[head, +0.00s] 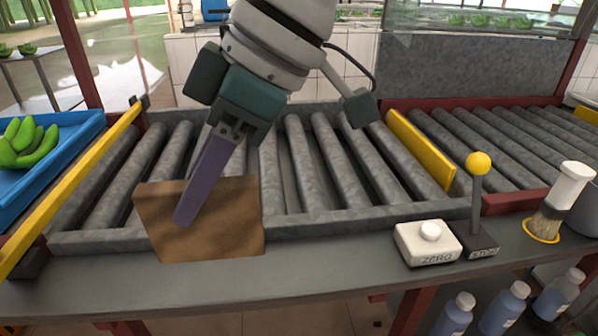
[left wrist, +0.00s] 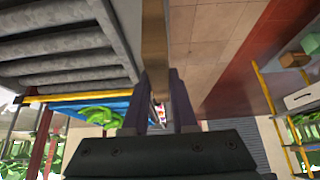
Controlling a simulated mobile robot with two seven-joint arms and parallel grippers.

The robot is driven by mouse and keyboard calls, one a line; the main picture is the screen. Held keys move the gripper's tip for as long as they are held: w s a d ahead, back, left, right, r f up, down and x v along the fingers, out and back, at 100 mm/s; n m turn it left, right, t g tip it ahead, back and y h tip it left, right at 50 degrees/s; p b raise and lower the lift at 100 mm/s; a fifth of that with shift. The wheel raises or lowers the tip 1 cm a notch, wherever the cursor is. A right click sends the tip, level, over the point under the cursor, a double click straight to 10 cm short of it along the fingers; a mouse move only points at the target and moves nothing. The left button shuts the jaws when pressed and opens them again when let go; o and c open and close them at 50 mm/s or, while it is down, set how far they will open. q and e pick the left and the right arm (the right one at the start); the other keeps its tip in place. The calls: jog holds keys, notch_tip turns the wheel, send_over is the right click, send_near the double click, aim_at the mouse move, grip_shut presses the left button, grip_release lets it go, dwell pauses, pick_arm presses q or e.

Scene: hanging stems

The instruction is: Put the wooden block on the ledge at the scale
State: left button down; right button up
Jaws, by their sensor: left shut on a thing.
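The wooden block (head: 235,222) is a brown, flat-sided piece at the front left of the roller bed in the head view. My left gripper (head: 186,218) comes down from above and is shut on it, one purple finger lying across its near face. In the left wrist view the block (left wrist: 155,45) shows edge-on between the two fingers (left wrist: 160,100). The grey ledge (head: 330,262) runs along the front of the rollers. The block overlaps the ledge and the roller frame in the picture; I cannot tell whether it touches them. My right gripper is not in view.
A white box marked ZERO (head: 428,243) and a yellow-knobbed lever (head: 477,205) stand right on the ledge, with a brush (head: 560,200) farther right. Yellow bars (head: 422,150) flank the rollers (head: 300,165). A blue tray (head: 50,165) holds green bananas. The ledge's middle is clear.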

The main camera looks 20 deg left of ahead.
aim_at(209, 240)
pick_arm(q)
jog(key=shift+f+b, duration=2.35)
jog(key=shift+f, duration=1.3)
jog(key=c, duration=0.7)
grip_release()
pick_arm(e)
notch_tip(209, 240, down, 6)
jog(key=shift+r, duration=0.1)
pick_arm(q)
jog(key=shift+r, duration=0.1)
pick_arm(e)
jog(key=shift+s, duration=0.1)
pick_arm(q)
jog(key=shift+r+p, duration=0.25)
jog(key=shift+p, duration=0.05)
jog(key=p+v, duration=0.2)
jog(key=v, duration=0.9)
jog(key=shift+w+d+r+p, duration=0.1)
jog(key=shift+d+r+p, duration=0.15)
jog(key=shift+r+p, duration=0.1)
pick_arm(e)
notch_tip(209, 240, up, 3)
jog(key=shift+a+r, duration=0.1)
